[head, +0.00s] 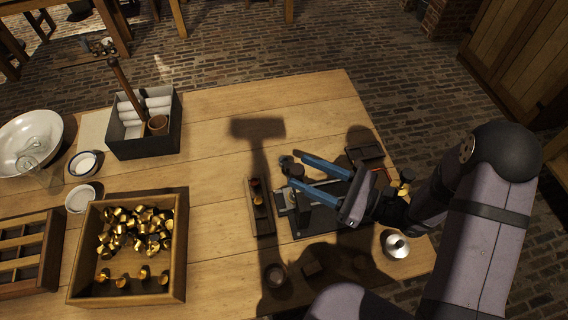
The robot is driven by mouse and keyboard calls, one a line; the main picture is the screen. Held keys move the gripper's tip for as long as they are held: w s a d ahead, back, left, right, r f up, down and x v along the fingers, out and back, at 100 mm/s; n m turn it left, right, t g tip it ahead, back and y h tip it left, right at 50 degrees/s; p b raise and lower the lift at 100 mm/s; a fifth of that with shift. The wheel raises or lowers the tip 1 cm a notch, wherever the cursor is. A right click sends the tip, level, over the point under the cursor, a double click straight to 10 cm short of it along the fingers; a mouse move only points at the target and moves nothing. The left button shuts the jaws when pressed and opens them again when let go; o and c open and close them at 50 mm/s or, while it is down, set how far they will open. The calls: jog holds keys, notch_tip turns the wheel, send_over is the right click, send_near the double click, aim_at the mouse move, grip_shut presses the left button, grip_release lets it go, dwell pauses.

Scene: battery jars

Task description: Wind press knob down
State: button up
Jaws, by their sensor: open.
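A small press (298,232) with a dark base and grey metal parts stands on the wooden table, right of centre. A dark round piece at its top, which looks like the press knob (286,161), shows by the fingertips. My gripper (297,170) reaches in from the right with its two blue fingers apart. The fingers are over the press, and the knob is at or near the gap between their tips. I cannot tell whether they touch it. My gripper and arm hide much of the press.
A narrow tray (263,222) stands just left of the press. A wooden box of brass caps (177,285), a dark box with white rolls (150,151) and dishes (79,199) are further left. A silver-topped jar (397,247) stands near the right edge.

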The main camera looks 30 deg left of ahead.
jog(key=s+a+n+g+p, duration=0.1)
jog(key=a+p, duration=0.1)
jog(key=a, duration=0.4)
jog(key=shift+a+f, duration=0.3)
jog(key=shift+a, duration=0.05)
dwell(0.4)
jog(key=c, duration=1.1)
